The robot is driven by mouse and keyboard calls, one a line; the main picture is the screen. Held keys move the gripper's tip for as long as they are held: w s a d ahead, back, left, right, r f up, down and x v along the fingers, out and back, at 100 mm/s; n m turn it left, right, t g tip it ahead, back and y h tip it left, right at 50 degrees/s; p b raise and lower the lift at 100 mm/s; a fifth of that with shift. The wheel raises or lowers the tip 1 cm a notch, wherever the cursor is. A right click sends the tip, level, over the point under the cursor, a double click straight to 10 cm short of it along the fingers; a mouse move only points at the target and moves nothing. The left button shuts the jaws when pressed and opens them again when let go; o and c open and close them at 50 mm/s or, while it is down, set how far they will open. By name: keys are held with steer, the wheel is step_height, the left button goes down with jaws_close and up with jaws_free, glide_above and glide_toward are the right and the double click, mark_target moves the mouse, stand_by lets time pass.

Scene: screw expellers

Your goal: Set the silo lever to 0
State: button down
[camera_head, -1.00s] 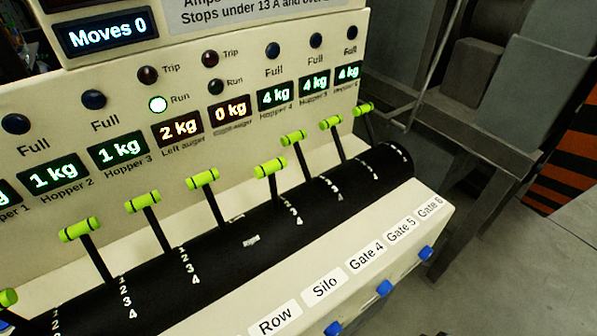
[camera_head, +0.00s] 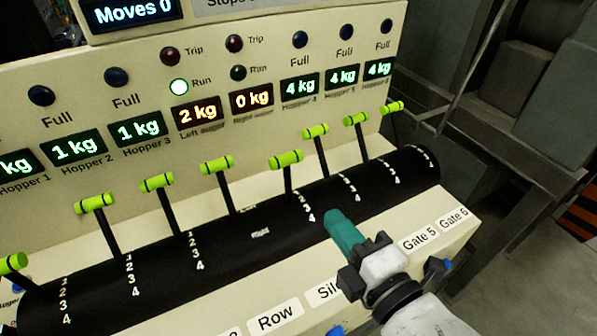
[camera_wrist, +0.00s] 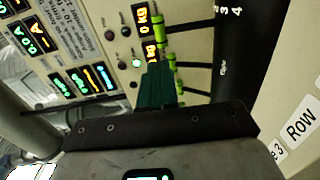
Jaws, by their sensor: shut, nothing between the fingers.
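The silo lever (camera_head: 286,158) has a lime-green crossbar grip on a black stem and is fifth from the left in the head view. It rises from a black drum (camera_head: 330,197); the numbers 2, 3, 4 show below its stem. Its grip appears at the top of the wrist view (camera_wrist: 158,26). My gripper (camera_head: 334,216), with teal fingers, is shut and empty. It is over the drum's front edge, below and right of the silo lever, apart from it. It partly hides the Silo label (camera_head: 328,291). In the wrist view the fingers (camera_wrist: 157,72) point toward the panel.
The row lever (camera_head: 217,164) stands to the left, with a Right mark on its drum scale. The Gate 4 lever (camera_head: 315,131) is close on the right. Further gate levers stand on both sides. The panel (camera_head: 240,125) with displays rises behind.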

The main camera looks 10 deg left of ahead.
mark_target(287, 158)
steer(key=p+x, duration=0.4)
steer(key=x, duration=0.9)
steer(key=shift+w+a+r, duration=0.1)
steer(key=shift+w+a, duration=0.05)
steer(key=shift+w, duration=0.05)
steer(key=shift+w+a, duration=0.15)
steer(key=shift+w, duration=0.05)
steer(key=shift+w, duration=0.1)
steer(key=shift+w+a+b, duration=0.35)
steer(key=shift+w+b, duration=0.1)
steer(key=shift+b, duration=0.05)
steer(key=shift+g+h, duration=0.3)
steer(key=x, duration=0.4)
steer(key=shift+w+a+r, duration=0.2)
steer(key=shift+w+r, duration=0.05)
steer(key=shift+r, duration=0.1)
steer(key=shift+g+h, duration=0.5)
steer(key=shift+g, duration=0.3)
steer(key=shift+f+b+x, duration=0.1)
steer(key=shift+b+x, duration=0.1)
steer(key=shift+x, duration=1)
steer(key=shift+f+b+x, duration=0.15)
steer(key=shift+x, duration=1.1)
